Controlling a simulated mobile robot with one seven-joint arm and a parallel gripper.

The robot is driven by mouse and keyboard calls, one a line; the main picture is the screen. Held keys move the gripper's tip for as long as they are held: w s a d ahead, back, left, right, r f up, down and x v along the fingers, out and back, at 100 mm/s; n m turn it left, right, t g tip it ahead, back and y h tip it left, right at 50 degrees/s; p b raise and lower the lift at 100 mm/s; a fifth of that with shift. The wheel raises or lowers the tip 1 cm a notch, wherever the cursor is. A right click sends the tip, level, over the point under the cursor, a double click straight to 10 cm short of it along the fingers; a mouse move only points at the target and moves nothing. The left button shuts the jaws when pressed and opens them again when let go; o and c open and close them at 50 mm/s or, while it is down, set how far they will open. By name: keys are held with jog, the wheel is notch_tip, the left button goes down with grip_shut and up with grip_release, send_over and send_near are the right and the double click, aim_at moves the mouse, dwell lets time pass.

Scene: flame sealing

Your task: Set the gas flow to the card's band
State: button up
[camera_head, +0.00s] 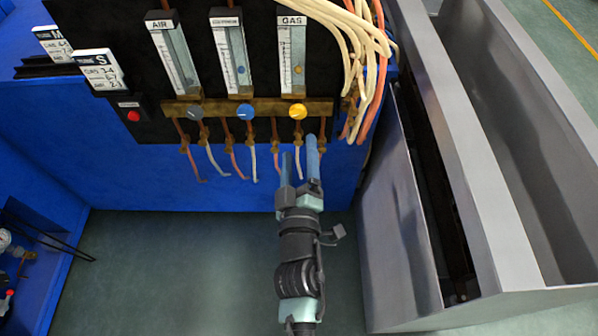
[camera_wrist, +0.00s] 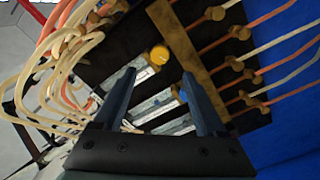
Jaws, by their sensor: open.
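The GAS flowmeter (camera_head: 291,55) is the rightmost of the three tubes on the black panel. I cannot read its float level. Its yellow knob (camera_head: 298,111) sits below it on the brass bar, and also shows in the wrist view (camera_wrist: 159,55). The S card (camera_head: 100,68) stands at the panel's left; its top line seems to read GAS 3-4. The M card (camera_head: 52,43) stands behind it, its small print unclear. My gripper (camera_head: 300,147) is open and empty, below the yellow knob. In the wrist view its fingers (camera_wrist: 159,74) point towards the panel, apart from the knob.
The blue knob (camera_head: 245,111) and grey knob (camera_head: 195,112) sit left of the yellow one. Copper pipes hang below the brass bar (camera_head: 262,107). Cream and orange hoses (camera_head: 360,50) crowd the right side. A red button (camera_head: 133,115) is at left. A metal trough (camera_head: 480,150) stands at right.

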jog(key=shift+s, duration=2.1)
jog(key=w+d+r+m+t+h, duration=0.15)
jog(key=r+m, duration=0.25)
jog(key=r, duration=1.1)
jog(key=w+d+r+m+t+h, duration=0.1)
jog(key=w+r+m+t, duration=0.2)
jog(key=r, duration=1.3)
jog(key=s+a+r+m+t+y, duration=0.1)
jog(key=s+r+t, duration=0.1)
jog(key=s+r, duration=0.35)
jog(key=s+a+r+m+t, duration=0.1)
jog(key=s+r, duration=0.2)
jog(key=r, duration=0.6)
jog(key=s+r+m+t+y, duration=0.15)
jog(key=s+r, duration=0.25)
jog(key=r, duration=0.4)
notch_tip(320, 180, up, 24)
jog(key=p, duration=2.4)
jog(key=shift+a+r, duration=0.15)
jog(key=shift+a, duration=0.2)
jog(key=shift+w+n, duration=0.1)
jog(key=shift+n, duration=0.15)
